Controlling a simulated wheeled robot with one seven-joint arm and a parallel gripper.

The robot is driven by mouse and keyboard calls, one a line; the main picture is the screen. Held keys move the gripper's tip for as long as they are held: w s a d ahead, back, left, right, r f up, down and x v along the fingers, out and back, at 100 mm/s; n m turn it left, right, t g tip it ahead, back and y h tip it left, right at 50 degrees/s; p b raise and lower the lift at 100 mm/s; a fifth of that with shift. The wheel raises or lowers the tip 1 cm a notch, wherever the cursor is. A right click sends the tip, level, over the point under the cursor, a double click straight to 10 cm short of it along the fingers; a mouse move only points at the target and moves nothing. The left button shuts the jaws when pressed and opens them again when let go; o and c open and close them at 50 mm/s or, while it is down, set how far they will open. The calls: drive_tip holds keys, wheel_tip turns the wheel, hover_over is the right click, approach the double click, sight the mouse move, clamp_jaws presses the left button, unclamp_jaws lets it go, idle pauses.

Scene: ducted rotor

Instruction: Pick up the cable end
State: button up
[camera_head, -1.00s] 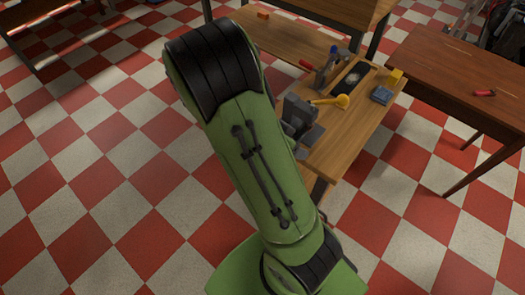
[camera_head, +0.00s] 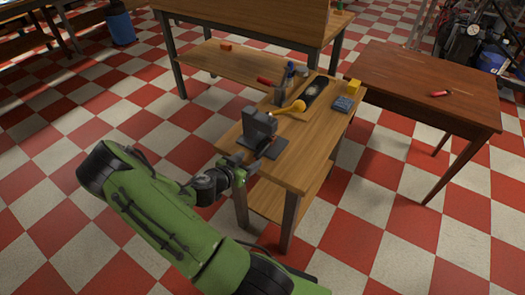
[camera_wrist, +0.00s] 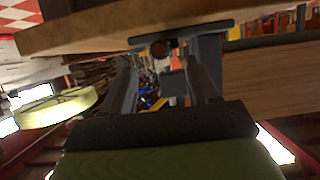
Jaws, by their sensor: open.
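My gripper (camera_head: 250,167) is at the near left edge of the wooden workbench (camera_head: 305,166), close beside a grey block-shaped fixture (camera_head: 258,124) on a dark base plate. In the wrist view, my gripper (camera_wrist: 160,66) has its two dark fingers apart, with nothing held between them. A small dark round piece with a brownish face (camera_wrist: 164,47) shows just beyond the fingertips, by a flat dark plate under the wood. It may be the cable end, but I cannot tell. I cannot clearly make out a cable end in the head view.
On the bench behind the fixture are a yellow-orange tool (camera_head: 297,107), a red-handled tool (camera_head: 266,82), a yellow cube (camera_head: 354,86) and a blue-grey box (camera_head: 343,104). A brown table (camera_head: 420,85) stands at right. Checkered floor is clear at front right.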

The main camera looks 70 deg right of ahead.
sight(256, 155)
drive_tip(key=x, duration=0.6)
drive_tip(key=shift+d+b, duration=0.2)
drive_tip(key=shift+b, duration=0.2)
drive_tip(key=shift+c, duration=0.4)
clamp_jaws()
drive_tip(key=shift+r, duration=0.1)
